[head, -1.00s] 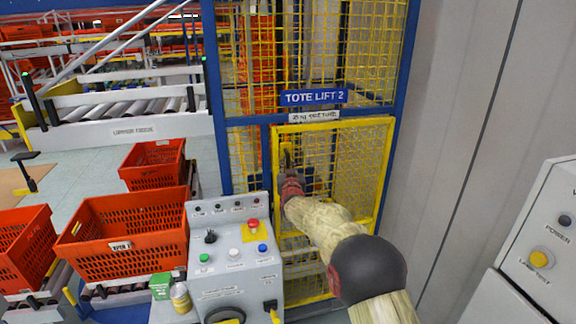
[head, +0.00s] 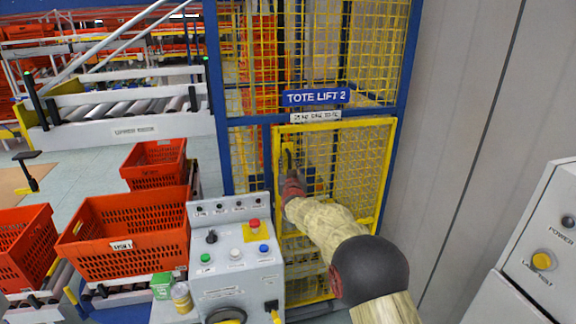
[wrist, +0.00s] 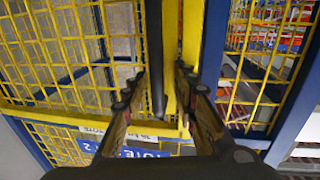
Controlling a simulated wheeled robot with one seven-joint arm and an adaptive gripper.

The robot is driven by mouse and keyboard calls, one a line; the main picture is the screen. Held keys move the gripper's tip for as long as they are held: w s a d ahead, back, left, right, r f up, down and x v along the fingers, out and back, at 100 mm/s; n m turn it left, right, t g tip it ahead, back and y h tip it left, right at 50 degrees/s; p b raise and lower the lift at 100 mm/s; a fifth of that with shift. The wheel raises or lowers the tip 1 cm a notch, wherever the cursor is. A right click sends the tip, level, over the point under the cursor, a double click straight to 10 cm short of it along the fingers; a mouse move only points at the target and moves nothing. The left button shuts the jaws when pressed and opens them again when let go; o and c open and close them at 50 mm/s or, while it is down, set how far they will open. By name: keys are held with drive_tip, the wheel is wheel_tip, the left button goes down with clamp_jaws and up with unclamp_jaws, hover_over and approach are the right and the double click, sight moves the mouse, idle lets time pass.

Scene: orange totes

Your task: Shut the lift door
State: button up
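The lift door (head: 340,124) is a yellow-framed mesh gate under the "TOTE LIFT 2" sign (head: 316,97) in the head view. I cannot tell for sure whether it stands slightly ajar. A dark upright handle bar (head: 287,160) is on its left side. My gripper (head: 290,172) is at that handle, partly hidden by my own arm. In the wrist view my gripper (wrist: 160,85) is open, with a finger on each side of the dark handle bar (wrist: 156,60) and the yellow door upright (wrist: 190,45). I cannot tell whether the fingers touch the bar.
A grey control console (head: 237,265) with buttons stands left of the door, close to my arm. Orange totes (head: 125,250) sit on rollers further left. A grey wall (head: 450,130) and a white cabinet (head: 540,240) are on the right.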

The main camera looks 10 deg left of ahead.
drive_tip(key=v, duration=1.1)
drive_tip(key=shift+s, duration=0.3)
drive_tip(key=shift+r, duration=0.1)
